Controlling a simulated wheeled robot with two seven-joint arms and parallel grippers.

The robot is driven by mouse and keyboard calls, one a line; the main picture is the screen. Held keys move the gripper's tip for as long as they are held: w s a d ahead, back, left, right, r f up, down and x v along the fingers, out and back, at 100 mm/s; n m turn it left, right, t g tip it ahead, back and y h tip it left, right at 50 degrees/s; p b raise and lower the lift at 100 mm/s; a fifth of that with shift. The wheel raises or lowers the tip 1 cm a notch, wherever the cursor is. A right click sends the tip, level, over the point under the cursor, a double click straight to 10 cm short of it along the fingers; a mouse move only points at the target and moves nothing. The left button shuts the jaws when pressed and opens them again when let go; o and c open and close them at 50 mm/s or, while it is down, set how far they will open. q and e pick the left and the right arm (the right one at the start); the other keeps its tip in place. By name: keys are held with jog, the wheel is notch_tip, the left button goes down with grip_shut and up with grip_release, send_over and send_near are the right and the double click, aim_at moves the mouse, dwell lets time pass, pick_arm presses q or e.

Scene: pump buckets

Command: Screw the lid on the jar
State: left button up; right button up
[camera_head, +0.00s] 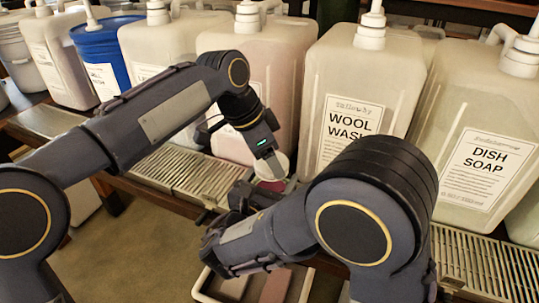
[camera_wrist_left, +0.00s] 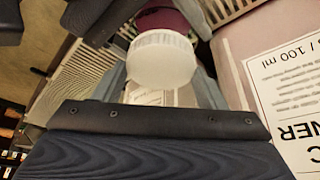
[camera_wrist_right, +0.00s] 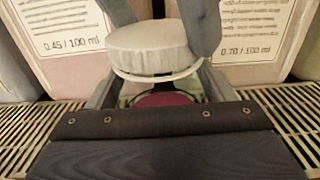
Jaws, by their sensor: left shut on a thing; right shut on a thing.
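The white round lid (camera_wrist_right: 148,50) is between the fingers of my left gripper (camera_head: 275,163), directly over the jar in the right wrist view. The lid also shows in the left wrist view (camera_wrist_left: 162,62). The jar, with dark pink contents (camera_wrist_right: 163,99), stands between the fingers of my right gripper (camera_head: 262,194), which is shut on it. The jar's pink side shows beyond the lid in the left wrist view (camera_wrist_left: 165,18). A pale thin rim shows just below the lid. I cannot tell whether the lid is seated on the threads. Fingers hide much of the jar.
Large pump containers labelled WOOL WASH (camera_head: 353,95) and DISH SOAP (camera_head: 483,160) stand close behind the grippers. A blue bucket (camera_head: 98,50) is at the back left. A slatted metal grate (camera_head: 190,173) runs along the shelf front. A crate (camera_head: 205,293) is below.

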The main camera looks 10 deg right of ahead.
pick_arm(q)
jog(key=m, duration=0.1)
jog(key=m+g, duration=0.1)
jog(key=m, duration=0.2)
jog(key=shift+s+d+g, duration=0.25)
jog(key=shift+s+g, duration=0.05)
pick_arm(e)
jog(key=shift+f, duration=0.1)
pick_arm(q)
jog(key=shift+s+f, duration=0.1)
jog(key=o, duration=1.1)
jog(key=shift+c, duration=0.2)
jog(key=shift+w+a, duration=0.1)
jog(key=shift+w, duration=0.15)
